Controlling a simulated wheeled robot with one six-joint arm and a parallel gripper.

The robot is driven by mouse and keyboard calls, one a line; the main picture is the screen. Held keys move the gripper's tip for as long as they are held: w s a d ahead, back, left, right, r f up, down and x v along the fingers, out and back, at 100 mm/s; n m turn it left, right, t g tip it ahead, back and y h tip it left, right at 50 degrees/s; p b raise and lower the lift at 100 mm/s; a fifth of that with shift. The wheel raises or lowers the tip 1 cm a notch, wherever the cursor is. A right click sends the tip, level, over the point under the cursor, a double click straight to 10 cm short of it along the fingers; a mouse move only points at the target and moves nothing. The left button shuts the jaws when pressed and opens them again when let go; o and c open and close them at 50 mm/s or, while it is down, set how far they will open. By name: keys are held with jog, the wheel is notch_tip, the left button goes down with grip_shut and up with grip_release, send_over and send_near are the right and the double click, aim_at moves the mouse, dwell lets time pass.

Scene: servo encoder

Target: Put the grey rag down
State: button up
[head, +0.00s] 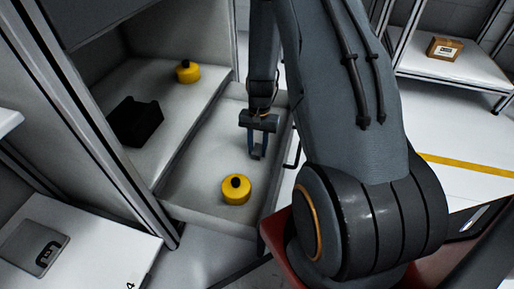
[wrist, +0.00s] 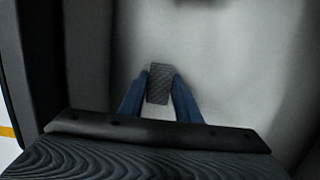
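The grey rag (wrist: 159,84) is a small dark grey textured block shape between my two blue fingers in the wrist view. The fingers touch it on both sides. My gripper (head: 257,152) points down over the pale open drawer (head: 200,184) in the head view. It also shows in the wrist view (wrist: 160,92), with the drawer floor (wrist: 235,60) below. I cannot tell how high the rag is above that floor.
A yellow round container with a black knob (head: 236,190) stands in the drawer, front left of my gripper. On the shelf to the left are a black object (head: 136,122) and another yellow container (head: 187,72). The drawer floor between has free room.

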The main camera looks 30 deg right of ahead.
aim_at(258, 146)
notch_tip(258, 146, up, 12)
jog(key=w+d+p, duration=0.1)
jog(key=p, duration=0.5)
jog(key=shift+w, duration=0.15)
jog(key=shift+r, duration=0.15)
jog(key=s+a+r+n, duration=0.35)
jog(key=a+r, duration=0.55)
jog(key=a, duration=0.3)
jog(key=s+a+r+n, duration=0.2)
jog(key=a+r+n, duration=0.2)
jog(key=a+r, duration=0.6)
jog(key=s+a+r+n, duration=0.2)
jog(key=s+a+r, duration=0.1)
jog(key=s, duration=0.4)
jog(key=s+a+r+n, duration=0.3)
jog(key=s+a, duration=0.2)
jog(key=s, duration=0.3)
jog(key=s+a+r+n+t, duration=0.1)
jog(key=s+a+r+n, duration=0.2)
jog(key=s, duration=0.4)
jog(key=shift+s+a+r+y, duration=0.2)
jog(key=shift+a+r+y, duration=0.1)
jog(key=shift+a, duration=0.6)
